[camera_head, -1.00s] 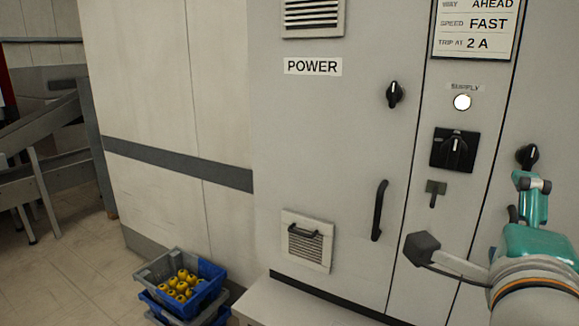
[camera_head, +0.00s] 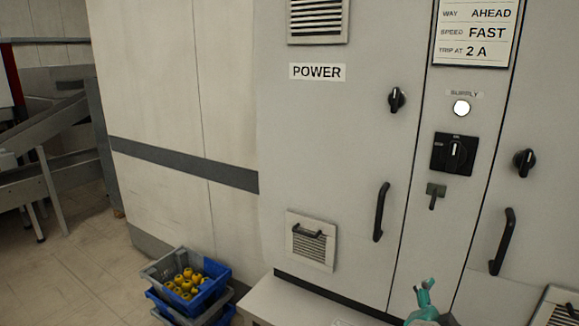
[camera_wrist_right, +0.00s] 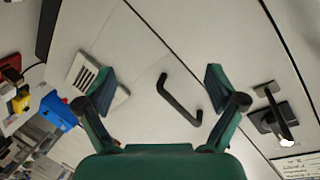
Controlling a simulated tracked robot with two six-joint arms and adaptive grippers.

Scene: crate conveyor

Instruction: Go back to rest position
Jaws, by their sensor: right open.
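My right gripper (camera_head: 426,290) shows only in part, as a teal tip at the bottom edge of the head view, in front of the grey power cabinet (camera_head: 350,150). In the right wrist view its two green fingers are spread apart, and the gripper (camera_wrist_right: 160,85) is empty. A black door handle (camera_wrist_right: 180,100) shows between and behind the fingers, apart from them. My left gripper is in neither view.
The cabinet carries a black rotary switch (camera_head: 454,153), a small T-shaped handle (camera_head: 434,194) and a lit white supply lamp (camera_head: 461,108). Stacked crates (camera_head: 213,292) with yellow items stand on the floor at lower left. A pale ledge (camera_head: 270,305) juts out below the cabinet.

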